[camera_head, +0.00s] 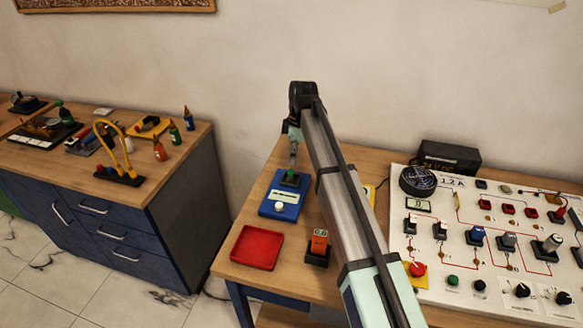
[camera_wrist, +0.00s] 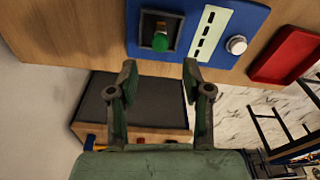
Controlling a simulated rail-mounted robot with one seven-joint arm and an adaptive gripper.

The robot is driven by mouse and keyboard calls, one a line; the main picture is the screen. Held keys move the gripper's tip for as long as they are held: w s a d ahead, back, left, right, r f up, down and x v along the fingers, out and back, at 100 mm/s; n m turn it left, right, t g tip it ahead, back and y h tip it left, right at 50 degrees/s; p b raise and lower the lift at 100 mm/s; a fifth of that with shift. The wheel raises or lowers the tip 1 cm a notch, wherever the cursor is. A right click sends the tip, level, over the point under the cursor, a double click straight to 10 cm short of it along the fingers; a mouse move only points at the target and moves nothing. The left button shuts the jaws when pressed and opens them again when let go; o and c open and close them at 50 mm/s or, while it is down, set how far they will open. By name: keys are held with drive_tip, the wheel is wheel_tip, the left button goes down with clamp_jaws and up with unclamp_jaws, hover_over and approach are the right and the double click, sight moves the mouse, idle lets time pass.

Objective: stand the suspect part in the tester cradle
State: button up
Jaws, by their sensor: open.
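The blue tester (camera_head: 271,208) lies on the wooden bench, with a white knob and a pale marked strip. Its black square cradle (camera_wrist: 147,18) holds a small part with a green round end (camera_wrist: 161,41) and an orange-brown body; the green also shows in the head view (camera_head: 290,176). The part seems to stand in the cradle. I cannot tell if it is fully seated. My gripper (camera_wrist: 160,72) is open and empty, its fingertips apart from the part, on the cradle's side of the tester. In the head view my gripper (camera_head: 294,150) is small, just behind the cradle.
An empty red tray (camera_head: 257,248) and a black holder with an orange meter (camera_head: 319,243) stand in front of the tester. A white circuit panel (camera_head: 470,265) fills the right. A blue cabinet (camera_head: 100,225) with tools stands left, across a gap.

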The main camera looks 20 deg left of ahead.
drive_tip(key=shift+d+r+b, duration=0.15)
drive_tip(key=shift+r+b, duration=0.05)
drive_tip(key=shift+r, duration=0.85)
drive_tip(key=shift+d+r+b, duration=0.15)
drive_tip(key=shift+r, duration=0.9)
